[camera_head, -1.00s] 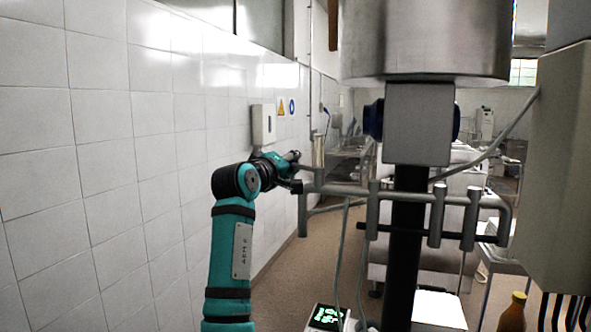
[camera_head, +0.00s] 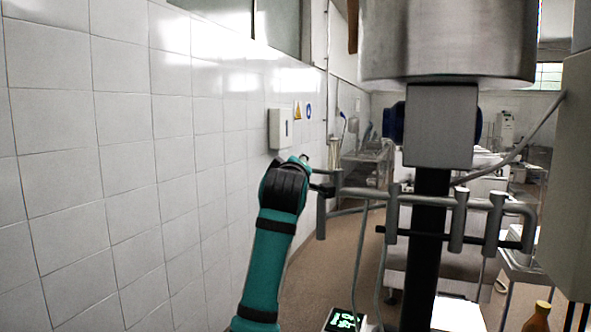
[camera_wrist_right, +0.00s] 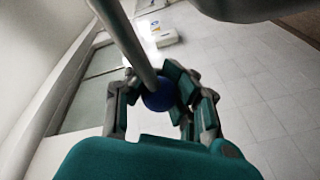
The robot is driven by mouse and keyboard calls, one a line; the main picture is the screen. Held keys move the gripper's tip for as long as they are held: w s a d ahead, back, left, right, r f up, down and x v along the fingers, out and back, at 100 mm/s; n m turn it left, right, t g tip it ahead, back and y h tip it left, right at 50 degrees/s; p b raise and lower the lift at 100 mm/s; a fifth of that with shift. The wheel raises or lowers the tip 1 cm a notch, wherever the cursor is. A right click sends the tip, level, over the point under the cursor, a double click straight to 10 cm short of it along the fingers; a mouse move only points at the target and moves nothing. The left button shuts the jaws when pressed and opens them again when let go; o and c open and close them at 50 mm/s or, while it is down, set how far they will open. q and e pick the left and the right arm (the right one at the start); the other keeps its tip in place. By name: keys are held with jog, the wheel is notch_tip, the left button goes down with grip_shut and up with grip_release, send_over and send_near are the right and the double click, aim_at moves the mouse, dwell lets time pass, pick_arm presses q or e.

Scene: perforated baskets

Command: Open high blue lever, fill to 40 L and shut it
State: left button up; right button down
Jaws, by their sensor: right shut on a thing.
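In the right wrist view a blue ball knob (camera_wrist_right: 160,94) sits at the end of a grey lever rod (camera_wrist_right: 128,40). My right gripper (camera_wrist_right: 163,92) is shut on this knob, its jointed fingers on either side. The head view does not clearly show the knob or this gripper. There, a steel tank (camera_head: 447,40) hangs above a grey block (camera_head: 440,125) with a dark blue round part (camera_head: 393,122) at its side. My teal left arm stands left of the pipes; its gripper (camera_head: 322,188) is mostly hidden behind the arm, and its fingers cannot be made out.
A grey pipe frame (camera_head: 430,199) crosses in front of the dark column under the block. A small green-lit display (camera_head: 343,320) is low, its figures unreadable. A bottle (camera_head: 537,318) stands lower right. A tiled wall (camera_head: 130,150) closes the left side.

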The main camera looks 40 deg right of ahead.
jog(key=shift+s+d+r, duration=0.1)
jog(key=shift+s+d, duration=0.05)
jog(key=shift+d, duration=0.05)
jog(key=c, duration=1.2)
grip_release()
jog(key=shift+s+d+r, duration=0.1)
jog(key=shift+s, duration=0.25)
jog(key=shift+o, duration=1.4)
jog(key=shift+w, duration=0.1)
jog(key=shift+a, duration=0.25)
jog(key=v, duration=1.1)
jog(key=shift+s+a, duration=0.25)
jog(key=shift+a, duration=0.05)
